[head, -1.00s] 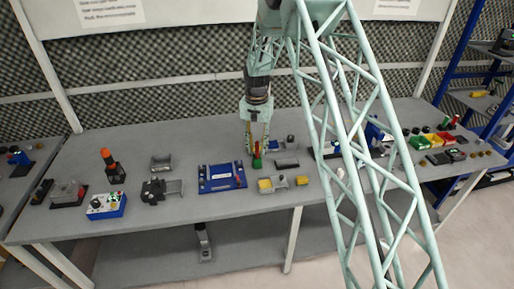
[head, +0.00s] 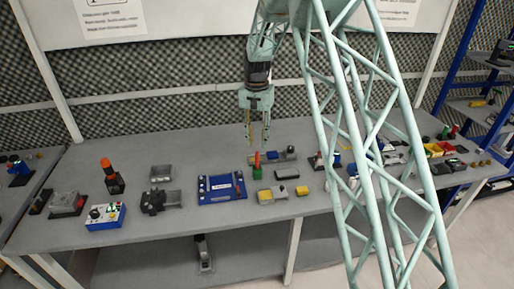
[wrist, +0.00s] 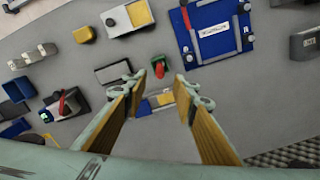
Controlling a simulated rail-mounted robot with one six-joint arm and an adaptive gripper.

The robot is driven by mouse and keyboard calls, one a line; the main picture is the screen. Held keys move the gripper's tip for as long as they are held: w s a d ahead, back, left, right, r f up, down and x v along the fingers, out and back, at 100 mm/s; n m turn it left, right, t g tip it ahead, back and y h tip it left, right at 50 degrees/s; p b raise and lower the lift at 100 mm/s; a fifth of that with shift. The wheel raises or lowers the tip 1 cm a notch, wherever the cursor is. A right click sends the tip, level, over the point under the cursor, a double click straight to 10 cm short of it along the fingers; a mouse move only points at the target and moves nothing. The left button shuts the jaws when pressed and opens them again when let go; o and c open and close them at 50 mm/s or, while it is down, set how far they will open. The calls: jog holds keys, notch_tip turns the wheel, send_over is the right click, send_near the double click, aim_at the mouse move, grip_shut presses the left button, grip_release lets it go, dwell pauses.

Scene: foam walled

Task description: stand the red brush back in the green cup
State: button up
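The green cup (head: 257,174) stands on the grey bench below my gripper. The red brush (head: 257,159) stands upright in it, its red part rising above the rim. In the wrist view the cup (wrist: 158,59) and the brush (wrist: 160,71) show just beyond the fingertips, with the brush's lower part hidden in the cup. My gripper (head: 257,146) is above the brush, apart from it. In the wrist view my gripper (wrist: 158,88) has its two fingers wide apart with nothing between them.
A blue tray (head: 222,187) lies left of the cup. A grey block (head: 287,173) and a holder with a yellow block (head: 264,196) lie close to the right and front. A blue-and-yellow item (wrist: 160,101) lies behind the cup. Foam covers the back wall.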

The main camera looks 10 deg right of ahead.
jog(key=shift+r, duration=1.15)
jog(key=shift+s+r, duration=0.2)
jog(key=shift+r, duration=0.2)
jog(key=s+r+n+t+b, duration=0.2)
jog(key=s+r+n, duration=0.1)
jog(key=s+r, duration=2.2)
jog(key=s+f+n+t+b, duration=0.2)
jog(key=s, duration=3.4)
jog(key=shift+n+b, duration=0.4)
jog(key=shift+w, duration=0.1)
jog(key=shift+c, duration=0.9)
